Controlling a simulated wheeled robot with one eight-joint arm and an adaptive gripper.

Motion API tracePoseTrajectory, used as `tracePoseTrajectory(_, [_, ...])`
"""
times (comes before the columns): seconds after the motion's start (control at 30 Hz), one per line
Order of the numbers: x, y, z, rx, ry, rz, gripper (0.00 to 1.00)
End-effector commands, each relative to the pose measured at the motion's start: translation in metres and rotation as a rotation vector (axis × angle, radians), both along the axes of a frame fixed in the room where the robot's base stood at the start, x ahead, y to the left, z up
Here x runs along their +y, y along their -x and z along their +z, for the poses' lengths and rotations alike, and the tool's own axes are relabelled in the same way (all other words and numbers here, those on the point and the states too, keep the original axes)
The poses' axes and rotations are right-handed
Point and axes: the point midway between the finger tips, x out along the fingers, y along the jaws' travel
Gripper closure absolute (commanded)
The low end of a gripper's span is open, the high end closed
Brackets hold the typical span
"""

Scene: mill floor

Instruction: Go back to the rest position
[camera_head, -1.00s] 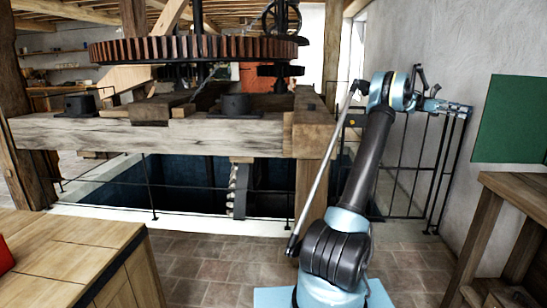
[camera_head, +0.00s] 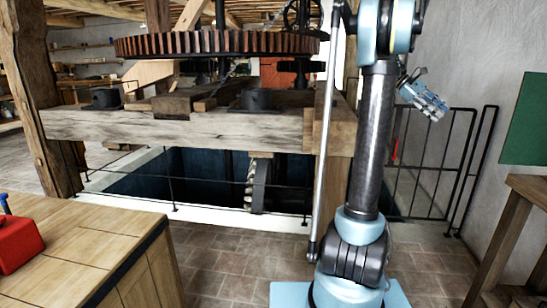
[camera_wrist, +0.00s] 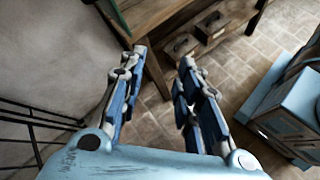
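My gripper (camera_head: 432,106) is at the right in the head view, beside my upright arm, tilted down to the right. It is in front of the grey wall and the black railing. In the wrist view my gripper (camera_wrist: 162,56) shows its two blue fingers spread apart with only the tiled floor and part of a wooden bench between and beyond them. It is open and holds nothing.
A wooden workbench (camera_head: 70,245) with a red object (camera_head: 17,247) stands at the left. The large gear wheel (camera_head: 220,44) sits over a timber frame behind the black railing (camera_head: 437,165). A wooden bench (camera_head: 527,187) is at the right. Tiled floor lies between.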

Motion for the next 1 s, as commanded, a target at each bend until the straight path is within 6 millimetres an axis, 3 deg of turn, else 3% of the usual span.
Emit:
tracePoseTrajectory(0.1, [0.036,0.014,-0.01,-0.083,-0.023,0.016,0.69])
tracePoseTrajectory(0.47, [0.137,0.061,-0.056,-0.334,-0.12,0.024,0.69])
tracePoseTrajectory(1.0, [0.278,0.148,-0.155,-0.664,-0.335,-0.059,0.69])
